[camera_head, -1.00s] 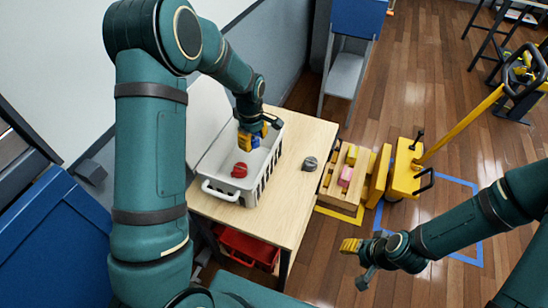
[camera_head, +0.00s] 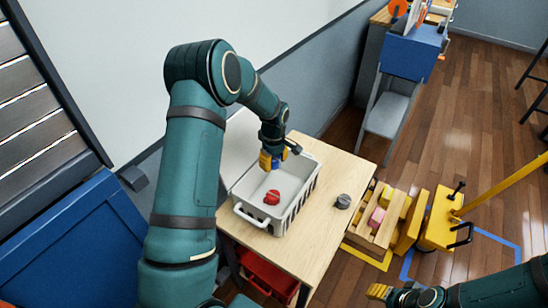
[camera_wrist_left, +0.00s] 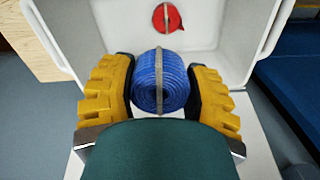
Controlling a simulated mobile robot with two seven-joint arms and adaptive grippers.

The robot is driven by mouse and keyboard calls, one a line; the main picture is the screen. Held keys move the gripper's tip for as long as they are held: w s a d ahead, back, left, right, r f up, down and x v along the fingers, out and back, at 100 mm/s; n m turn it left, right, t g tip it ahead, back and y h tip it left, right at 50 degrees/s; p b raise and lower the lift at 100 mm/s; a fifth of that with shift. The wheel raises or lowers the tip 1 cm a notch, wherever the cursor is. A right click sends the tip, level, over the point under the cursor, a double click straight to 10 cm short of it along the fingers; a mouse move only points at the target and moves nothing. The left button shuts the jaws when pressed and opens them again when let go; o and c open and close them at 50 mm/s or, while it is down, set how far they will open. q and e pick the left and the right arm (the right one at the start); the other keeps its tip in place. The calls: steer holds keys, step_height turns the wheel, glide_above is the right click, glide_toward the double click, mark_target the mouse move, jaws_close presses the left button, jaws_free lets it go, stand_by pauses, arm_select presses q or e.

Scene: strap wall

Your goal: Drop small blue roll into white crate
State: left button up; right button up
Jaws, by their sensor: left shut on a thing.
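My left gripper (camera_head: 271,160) is shut on the small blue roll (camera_wrist_left: 160,82), which sits between its yellow fingers in the left wrist view. In the head view only a bit of the blue roll (camera_head: 275,165) shows below the fingers, at the far end of the white crate (camera_head: 300,203). The crate stands on the wooden table, and its inner walls also show in the left wrist view (camera_wrist_left: 112,30). The exact height of the roll over the crate is unclear. My right gripper (camera_head: 380,291) is at the bottom edge, partly cut off; its opening is unclear.
A red roll (camera_head: 272,197) lies inside the crate and also shows in the left wrist view (camera_wrist_left: 168,17). A dark grey roll (camera_head: 343,201) lies on the table (camera_head: 320,225) right of the crate. A wooden box of blocks (camera_head: 376,222) stands beyond the table's right edge.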

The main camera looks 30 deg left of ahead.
mark_target(274, 158)
arm_select(q)
steer(key=shift+f, duration=0.45)
steer(key=o, duration=1.1)
step_height(274, 158, up, 12)
steer(key=shift+r, duration=0.1)
